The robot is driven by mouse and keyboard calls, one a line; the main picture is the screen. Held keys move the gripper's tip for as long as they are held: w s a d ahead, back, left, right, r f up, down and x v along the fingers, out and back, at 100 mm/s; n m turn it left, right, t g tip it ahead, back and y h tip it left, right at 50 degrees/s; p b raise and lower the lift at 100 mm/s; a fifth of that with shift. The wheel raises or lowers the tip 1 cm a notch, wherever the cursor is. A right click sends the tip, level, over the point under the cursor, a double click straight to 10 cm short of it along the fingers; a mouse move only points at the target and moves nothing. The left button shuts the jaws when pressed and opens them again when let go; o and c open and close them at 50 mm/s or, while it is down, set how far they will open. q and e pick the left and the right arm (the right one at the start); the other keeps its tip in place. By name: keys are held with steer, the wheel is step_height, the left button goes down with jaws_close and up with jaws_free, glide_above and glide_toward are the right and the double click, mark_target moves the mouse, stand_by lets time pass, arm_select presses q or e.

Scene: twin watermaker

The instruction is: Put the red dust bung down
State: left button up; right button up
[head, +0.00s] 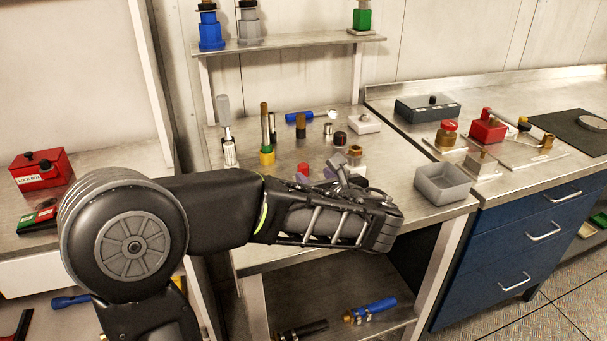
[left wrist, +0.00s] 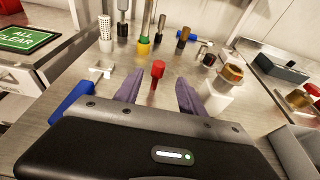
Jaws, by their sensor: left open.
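The red dust bung (left wrist: 157,70) stands upright on the steel bench in the left wrist view, its wider cap on top. In the head view only its red top (head: 303,168) shows, behind my left gripper (head: 317,178). In the left wrist view my left gripper (left wrist: 160,90) is open, its purple fingers on either side of the bung's line with visible gaps. I see no finger touching the bung. The bung's foot is low between the fingers, and its exact depth relative to the fingertips is hard to tell. My right gripper is not in view.
Several upright tools and fittings stand behind the bung, among them a yellow-based one (head: 267,156). A brass-topped fitting (left wrist: 230,75) stands close on the right. A white tee-shaped piece (left wrist: 101,70) and a blue item (left wrist: 72,101) lie left. A grey bin (head: 443,184) stands at the right.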

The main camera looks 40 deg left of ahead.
mark_target(305, 169)
arm_select(q)
steer(key=shift+x, duration=1.3)
steer(key=shift+a, duration=0.1)
steer(key=shift+x, duration=2.55)
steer(key=shift+s+a+r, duration=0.1)
jaws_close()
